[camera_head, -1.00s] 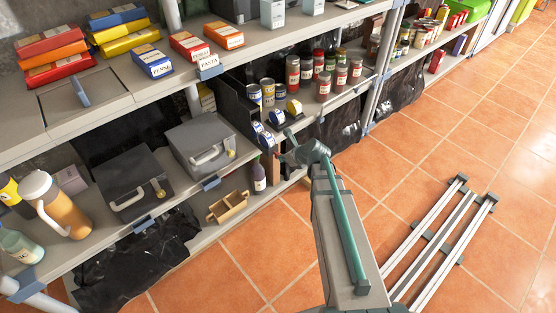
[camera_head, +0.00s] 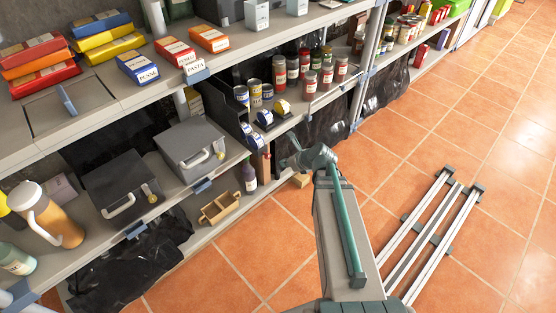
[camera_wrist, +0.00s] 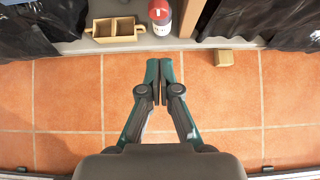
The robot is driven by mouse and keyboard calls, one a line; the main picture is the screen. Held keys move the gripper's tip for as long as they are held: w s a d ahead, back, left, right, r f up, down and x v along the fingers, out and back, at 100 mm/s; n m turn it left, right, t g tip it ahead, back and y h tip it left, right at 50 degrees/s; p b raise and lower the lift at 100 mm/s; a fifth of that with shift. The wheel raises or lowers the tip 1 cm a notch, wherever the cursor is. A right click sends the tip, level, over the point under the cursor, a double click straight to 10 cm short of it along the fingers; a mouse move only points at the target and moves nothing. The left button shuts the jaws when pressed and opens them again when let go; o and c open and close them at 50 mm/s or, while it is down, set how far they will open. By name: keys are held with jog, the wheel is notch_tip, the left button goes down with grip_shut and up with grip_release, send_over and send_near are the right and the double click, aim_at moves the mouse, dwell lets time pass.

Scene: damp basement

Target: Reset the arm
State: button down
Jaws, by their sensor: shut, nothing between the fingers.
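My gripper (camera_wrist: 159,70) is shut and empty in the wrist view. Its two teal and dark fingers meet above the orange tiled floor (camera_wrist: 75,105), apart from anything. In the camera_head view my arm reaches out over the floor in front of the shelves; the fingers cannot be made out clearly there. Beyond the fingertips, the wrist view shows a wooden two-part caddy (camera_wrist: 114,31) and a bottle with a red top (camera_wrist: 160,14) on the low shelf. A small cardboard block (camera_wrist: 223,57) lies on the floor at the shelf's foot.
The shelving (camera_head: 240,56) runs along the left and back, with pasta boxes (camera_head: 137,68), jars (camera_head: 279,72), grey cases (camera_head: 190,150) and a jug (camera_head: 48,212). Black plastic bags (camera_head: 135,262) hang below. White rails (camera_head: 432,238) lie at right. Open floor surrounds them.

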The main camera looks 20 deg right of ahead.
jog(key=v, duration=0.6)
jog(key=s+a+f+n+g, duration=0.2)
jog(key=s+f+n+g, duration=0.2)
jog(key=s+f+n, duration=0.45)
jog(key=s+a+f+n+g, duration=0.35)
jog(key=s+f+n, duration=0.25)
jog(key=f+n, duration=0.5)
jog(key=s+a+f+n+g+h, duration=0.1)
jog(key=s+a+f+n+g, duration=0.2)
jog(key=s, duration=0.5)
jog(key=s+a+f+n+g+h, duration=0.15)
jog(key=s+f+n, duration=0.3)
jog(key=s, duration=0.45)
jog(key=s+a+f+n+g+h, duration=0.1)
jog(key=s+f+n+g, duration=0.25)
jog(key=s, duration=0.45)
notch_tip(320, 180, up, 14)
jog(key=p, duration=1.5)
jog(key=shift+a, duration=0.25)
